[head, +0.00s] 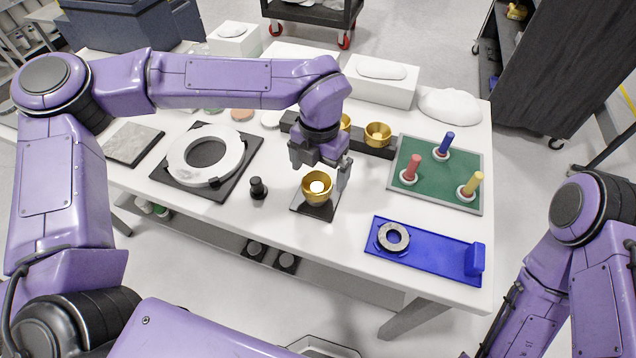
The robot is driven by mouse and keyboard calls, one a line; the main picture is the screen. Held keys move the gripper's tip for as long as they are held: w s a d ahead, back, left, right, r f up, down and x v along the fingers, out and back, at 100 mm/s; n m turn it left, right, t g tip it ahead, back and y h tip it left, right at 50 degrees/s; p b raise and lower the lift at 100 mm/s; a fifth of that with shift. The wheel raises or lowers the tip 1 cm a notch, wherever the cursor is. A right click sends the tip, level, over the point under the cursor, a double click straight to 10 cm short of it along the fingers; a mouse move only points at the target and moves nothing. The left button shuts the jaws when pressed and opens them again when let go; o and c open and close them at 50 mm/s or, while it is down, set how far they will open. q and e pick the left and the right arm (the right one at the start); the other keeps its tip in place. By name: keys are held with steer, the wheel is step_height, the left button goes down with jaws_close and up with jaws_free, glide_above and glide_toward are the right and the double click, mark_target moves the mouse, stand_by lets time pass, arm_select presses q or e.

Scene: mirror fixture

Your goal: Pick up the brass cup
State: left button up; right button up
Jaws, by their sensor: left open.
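A brass cup (317,197) with a bright, pale inside stands on a small dark square pad (325,213) near the table's front edge. My left gripper (325,173) is open and points down right at this cup. One finger shows just right of the cup's rim; the other is not clearly visible, so I cannot tell whether the fingers straddle the cup or touch it. Two more brass cups sit in a dark bar behind: one on the right (378,133), and one partly hidden by my left wrist (345,122). My right gripper is out of view.
A black knob (258,187) and a white ring on a black plate (178,163) lie left. A green board with coloured pegs (435,180) and a blue plate with a metal ring (430,254) lie right. White blocks stand behind. The white table's front left is clear.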

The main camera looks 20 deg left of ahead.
mark_target(317, 186)
arm_select(q)
steer(key=shift+f, duration=0.6)
steer(key=shift+s+f, duration=0.1)
steer(key=shift+f, duration=0.2)
steer(key=f, duration=0.1)
steer(key=f+p, duration=0.1)
steer(key=f, duration=0.1)
steer(key=f+p, duration=0.1)
steer(key=f, duration=0.1)
steer(key=shift+w+a+f, duration=0.15)
steer(key=shift+w+a, duration=0.15)
steer(key=shift+w, duration=0.05)
steer(key=c, duration=1.1)
